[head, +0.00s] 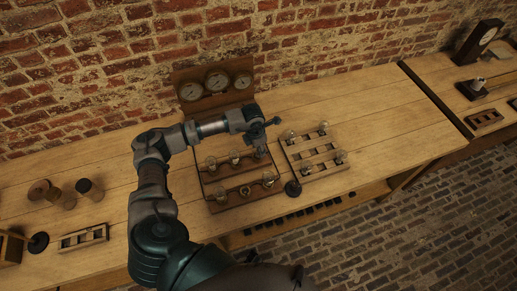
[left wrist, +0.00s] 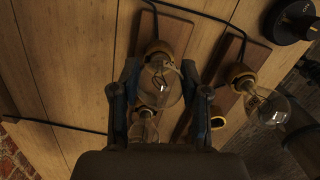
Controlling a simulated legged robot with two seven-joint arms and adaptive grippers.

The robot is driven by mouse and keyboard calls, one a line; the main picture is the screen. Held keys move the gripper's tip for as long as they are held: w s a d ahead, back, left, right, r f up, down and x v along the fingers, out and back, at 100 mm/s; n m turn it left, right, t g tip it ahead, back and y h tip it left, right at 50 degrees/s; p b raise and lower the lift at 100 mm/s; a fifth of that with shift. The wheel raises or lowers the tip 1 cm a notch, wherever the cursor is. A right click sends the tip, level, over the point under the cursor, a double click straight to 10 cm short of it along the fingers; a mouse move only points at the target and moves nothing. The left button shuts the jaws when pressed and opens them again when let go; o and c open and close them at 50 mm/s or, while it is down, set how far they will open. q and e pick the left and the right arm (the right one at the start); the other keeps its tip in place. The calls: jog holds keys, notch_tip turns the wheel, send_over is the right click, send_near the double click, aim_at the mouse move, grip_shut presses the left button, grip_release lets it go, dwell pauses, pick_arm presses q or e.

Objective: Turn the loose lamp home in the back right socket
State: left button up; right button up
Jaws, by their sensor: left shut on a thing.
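My left gripper (head: 262,146) is over the right end of the back wooden strip in the head view. In the left wrist view its two fingers (left wrist: 161,100) are shut on a clear glass lamp (left wrist: 162,86), one on each side of the bulb. The lamp's base meets the brass back right socket (left wrist: 157,50); how far it is screwed in cannot be told. In the head view the gripper largely hides this lamp. My right gripper is not in view.
Another lamp (left wrist: 268,106) stands in the front strip's right socket, close by. A further lamp (left wrist: 145,126) is behind the held one. A brass socket (left wrist: 218,123) looks empty. A black switch (head: 293,188) and a slatted rack (head: 315,152) with lamps are to the right.

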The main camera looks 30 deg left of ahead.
pick_arm(q)
jog(key=shift+s+f+m, duration=0.1)
jog(key=shift+s+m, duration=0.05)
jog(key=shift+m, duration=0.85)
jog(key=shift+f+m+b, duration=0.1)
jog(key=shift+m+b, duration=0.5)
jog(key=m+b, duration=0.1)
jog(key=m, duration=0.2)
jog(key=shift+g, duration=0.3)
jog(key=shift+s+m+h+b, duration=0.1)
jog(key=shift+m+h+b, duration=0.35)
jog(key=shift+m, duration=0.65)
